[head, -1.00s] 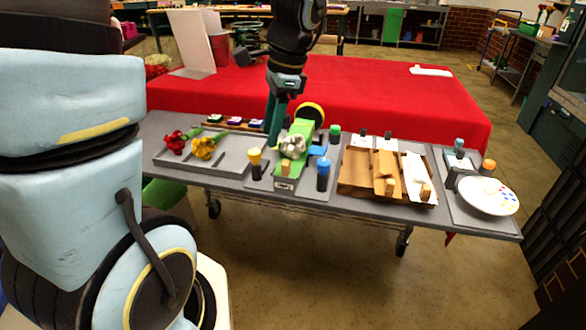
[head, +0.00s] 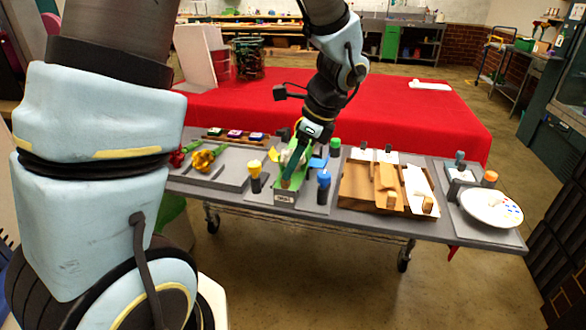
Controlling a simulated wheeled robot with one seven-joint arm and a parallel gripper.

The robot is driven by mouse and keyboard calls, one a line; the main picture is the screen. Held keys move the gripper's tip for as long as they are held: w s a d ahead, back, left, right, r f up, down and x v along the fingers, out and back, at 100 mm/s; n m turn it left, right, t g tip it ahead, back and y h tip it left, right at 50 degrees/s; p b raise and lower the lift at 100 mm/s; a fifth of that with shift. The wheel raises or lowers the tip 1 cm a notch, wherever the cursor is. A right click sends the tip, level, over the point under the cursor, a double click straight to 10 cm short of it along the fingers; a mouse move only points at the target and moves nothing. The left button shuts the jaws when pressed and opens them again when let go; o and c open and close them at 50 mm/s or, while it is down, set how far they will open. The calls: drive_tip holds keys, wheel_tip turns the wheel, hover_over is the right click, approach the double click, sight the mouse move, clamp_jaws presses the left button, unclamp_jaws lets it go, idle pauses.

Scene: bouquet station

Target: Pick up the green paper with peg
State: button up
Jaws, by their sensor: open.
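The green paper (head: 279,187) lies in a narrow grey tray in the middle of the grey table. In the earlier picture it carries a wooden peg at its near end and a whitish bundle. My gripper (head: 289,177) points down over the near end of the paper, with its dark teal fingers at or just above it. The fingers hide the peg and much of the paper. The jaws are open. Whether a finger touches the peg or paper, I cannot tell.
A yellow-topped holder (head: 255,176) and a blue-topped holder (head: 323,187) stand close on either side. A cardboard box (head: 350,192) with brown and white papers and pegs is to the right. Red and yellow flowers (head: 207,158) lie in a left tray. A white palette (head: 491,208) lies far right.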

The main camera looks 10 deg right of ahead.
drive_tip(key=shift+x, duration=1.5)
drive_tip(key=shift+a, duration=0.1)
drive_tip(key=shift+c, duration=0.2)
clamp_jaws()
drive_tip(key=shift+r, duration=0.1)
